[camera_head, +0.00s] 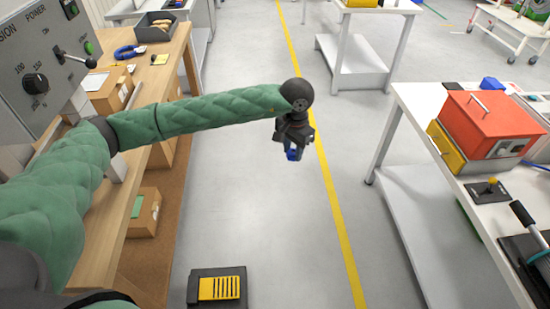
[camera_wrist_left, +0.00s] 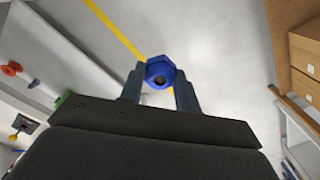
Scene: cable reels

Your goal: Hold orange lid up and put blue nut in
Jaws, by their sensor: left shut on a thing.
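My left gripper (camera_head: 292,148) is shut on a blue nut (camera_head: 293,154) and holds it in the air over the grey floor. The left wrist view shows the nut (camera_wrist_left: 160,71) between the two fingertips, with its hole facing the camera. The orange lid (camera_head: 490,119) has a metal handle on top. It sits on a yellow and grey box (camera_head: 462,158) on the white table at the right, and looks closed. My left gripper is well to the left of the lid. My right gripper is not in view.
A wooden bench (camera_head: 165,80) and control panel (camera_head: 45,70) stand left. Open floor lies between.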

